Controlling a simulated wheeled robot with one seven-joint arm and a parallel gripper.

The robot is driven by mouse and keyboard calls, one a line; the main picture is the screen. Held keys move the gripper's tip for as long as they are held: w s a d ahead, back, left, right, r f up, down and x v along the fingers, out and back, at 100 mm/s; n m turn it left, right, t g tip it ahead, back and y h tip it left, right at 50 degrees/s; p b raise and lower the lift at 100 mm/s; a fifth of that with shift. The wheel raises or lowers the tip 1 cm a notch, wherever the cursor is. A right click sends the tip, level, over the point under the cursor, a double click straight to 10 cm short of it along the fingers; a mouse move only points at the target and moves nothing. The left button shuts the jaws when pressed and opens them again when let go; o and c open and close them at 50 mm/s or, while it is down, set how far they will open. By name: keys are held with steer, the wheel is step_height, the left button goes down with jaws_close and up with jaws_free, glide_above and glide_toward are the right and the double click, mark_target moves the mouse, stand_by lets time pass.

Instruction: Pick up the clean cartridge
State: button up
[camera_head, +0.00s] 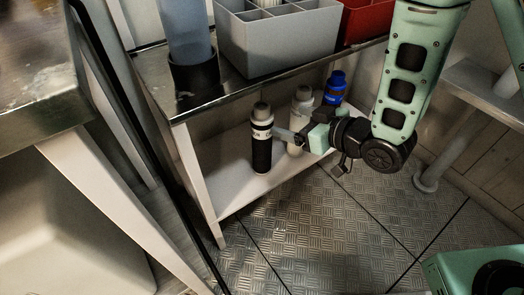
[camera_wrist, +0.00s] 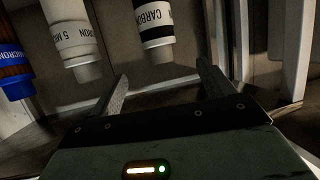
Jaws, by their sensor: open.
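Three cartridges stand upright on the lower shelf (camera_head: 232,190). The nearest, black with a white band and grey cap (camera_head: 262,150), reads CARBON in the wrist view (camera_wrist: 155,28). A white one (camera_head: 302,103), marked 5 MICRON, is beside it and also in the wrist view (camera_wrist: 72,40). A blue-capped one (camera_head: 335,85) is farthest back; the wrist view shows its brown side and blue end (camera_wrist: 16,65). None is labelled clean. My gripper (camera_head: 284,134) is open and empty beside the black cartridge. In the wrist view, its fingers (camera_wrist: 163,86) point towards that cartridge.
The table top (camera_head: 150,72) overhangs the shelf. It bears a grey divided bin (camera_head: 280,45), a red bin (camera_head: 368,20) and a blue cylinder in a black holder (camera_head: 193,75). A white table leg (camera_head: 196,175) stands left of the cartridges. Patterned floor (camera_head: 330,235) in front is clear.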

mark_target(268, 115)
steer(key=b+x, duration=0.3)
steer(key=x, duration=0.5)
steer(key=b+x, duration=0.3)
steer(key=x, duration=0.2)
steer(key=shift+s+f+b, duration=0.15)
steer(key=shift+f+b, duration=0.1)
steer(key=shift+b, duration=0.1)
steer(key=shift+w+a, duration=0.1)
steer(key=shift+w, duration=0.1)
steer(key=shift+c, duration=0.3)
steer(key=shift+r, duration=0.1)
steer(key=c, duration=1.6)
steer(key=shift+r, duration=0.1)
